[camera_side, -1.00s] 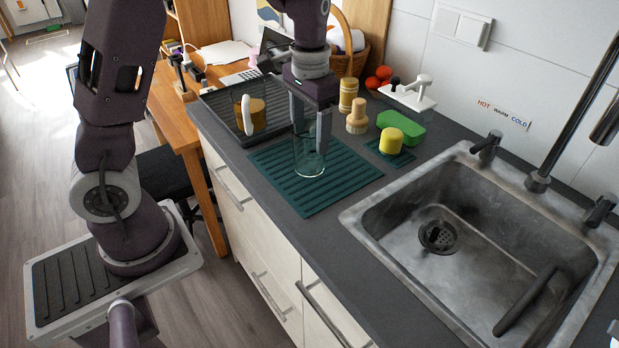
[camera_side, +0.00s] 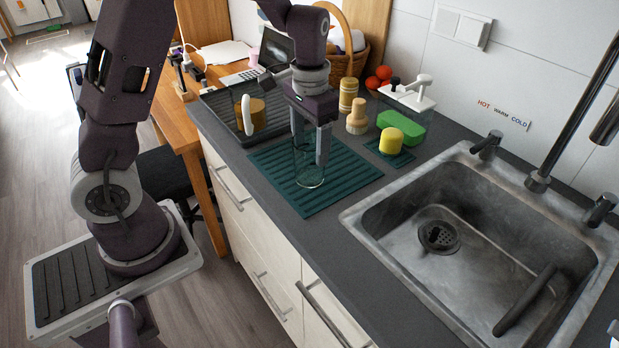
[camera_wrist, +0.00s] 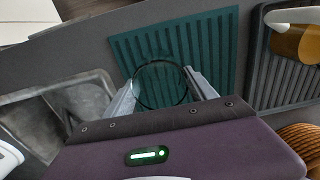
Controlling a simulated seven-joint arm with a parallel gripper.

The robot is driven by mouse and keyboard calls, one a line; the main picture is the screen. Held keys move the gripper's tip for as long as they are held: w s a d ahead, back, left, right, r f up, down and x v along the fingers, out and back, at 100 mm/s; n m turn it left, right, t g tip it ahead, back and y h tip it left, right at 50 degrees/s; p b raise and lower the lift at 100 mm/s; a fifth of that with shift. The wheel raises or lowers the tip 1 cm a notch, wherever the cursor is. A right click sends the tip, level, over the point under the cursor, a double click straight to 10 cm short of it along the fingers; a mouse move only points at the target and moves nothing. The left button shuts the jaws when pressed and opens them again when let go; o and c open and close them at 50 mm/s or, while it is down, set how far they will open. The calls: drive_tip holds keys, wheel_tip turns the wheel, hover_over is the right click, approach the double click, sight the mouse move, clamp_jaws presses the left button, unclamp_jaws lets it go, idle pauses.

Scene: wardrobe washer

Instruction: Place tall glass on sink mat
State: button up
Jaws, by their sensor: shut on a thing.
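The tall glass (camera_side: 308,172) is clear and upright. It stands over the dark green ribbed sink mat (camera_side: 345,180), low and near its middle; whether its base touches the mat I cannot tell for sure. My gripper (camera_side: 310,160) points down with its two fingers on either side of the glass, shut on it. In the wrist view the round rim of the glass (camera_wrist: 160,84) shows between my fingertips (camera_wrist: 160,92), with the mat (camera_wrist: 215,45) behind it.
A dark drying rack (camera_side: 225,115) with an amber mug (camera_side: 256,115) stands behind left. The metal sink (camera_side: 490,235) lies to the right. The mat's front part is clear.

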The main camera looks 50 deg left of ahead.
drive_tip(key=shift+f, duration=0.35)
drive_tip(key=o, duration=2)
drive_tip(key=shift+r, duration=0.1)
wheel_tip(320, 180, up, 7)
